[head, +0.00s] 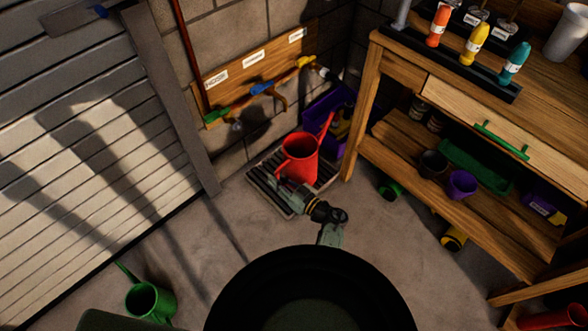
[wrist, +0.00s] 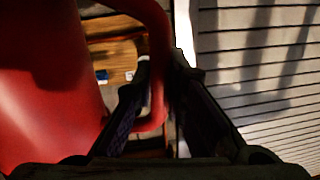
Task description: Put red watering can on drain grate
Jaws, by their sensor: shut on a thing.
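The red watering can (head: 298,158) is upright at the drain grate (head: 264,192), a slatted metal grate in the floor by the wall. The can overlaps the grate in the head view; I cannot tell whether its base touches the slats. My gripper (head: 284,184) is at the can's near side, shut on its handle. In the wrist view the can's red body (wrist: 45,85) fills the left, and its handle loops between the fingers of my gripper (wrist: 160,115). Part of the grate is hidden behind the can and my arm.
A wooden workbench (head: 440,60) with bottles on top and pots on its lower shelf stands right. A purple crate (head: 325,110) is behind the can. A green watering can (head: 150,300) stands front left. A shutter door (head: 80,140) is left. Bare floor lies around the grate.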

